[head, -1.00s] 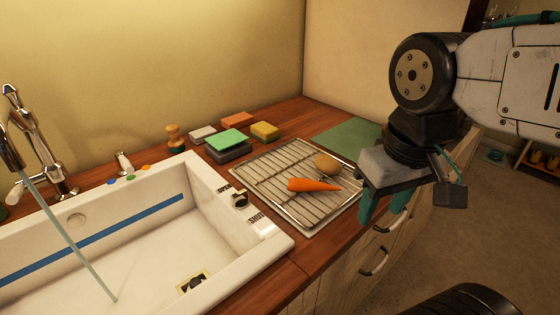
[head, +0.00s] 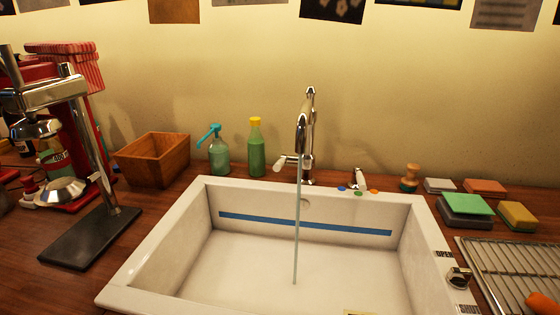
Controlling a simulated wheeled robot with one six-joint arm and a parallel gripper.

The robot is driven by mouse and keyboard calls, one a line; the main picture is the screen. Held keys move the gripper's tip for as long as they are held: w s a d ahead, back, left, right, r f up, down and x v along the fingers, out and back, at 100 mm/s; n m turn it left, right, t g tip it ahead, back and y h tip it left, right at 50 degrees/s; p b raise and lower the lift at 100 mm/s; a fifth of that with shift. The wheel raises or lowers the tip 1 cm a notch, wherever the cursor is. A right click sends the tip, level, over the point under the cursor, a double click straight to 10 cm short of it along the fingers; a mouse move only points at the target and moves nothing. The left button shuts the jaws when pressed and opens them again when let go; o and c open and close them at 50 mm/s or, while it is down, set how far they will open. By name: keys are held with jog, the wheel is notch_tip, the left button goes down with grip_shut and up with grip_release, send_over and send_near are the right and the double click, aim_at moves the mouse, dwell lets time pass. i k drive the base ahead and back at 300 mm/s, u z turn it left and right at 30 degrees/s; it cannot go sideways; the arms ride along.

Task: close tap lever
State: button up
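The chrome tap (head: 308,130) stands behind the white sink (head: 150,262), and a stream of water (head: 296,230) runs from its spout into the basin. A lever with a white handle (head: 289,162) sticks out from the left side of the tap's base. A separate small chrome and white lever (head: 359,178) stands on the sink's back rim to the right, behind blue, green and orange dots. A chrome knob (head: 458,277) with printed labels sits on the right rim. My gripper is outside the picture now.
Right are a brush (head: 409,178), sponges (head: 466,207), a wire rack (head: 500,270) and a carrot (head: 542,303).

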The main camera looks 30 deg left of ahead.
aim_at(279, 164)
jog(key=u, duration=1.45)
jog(key=k, duration=0.15)
jog(key=z, duration=0.1)
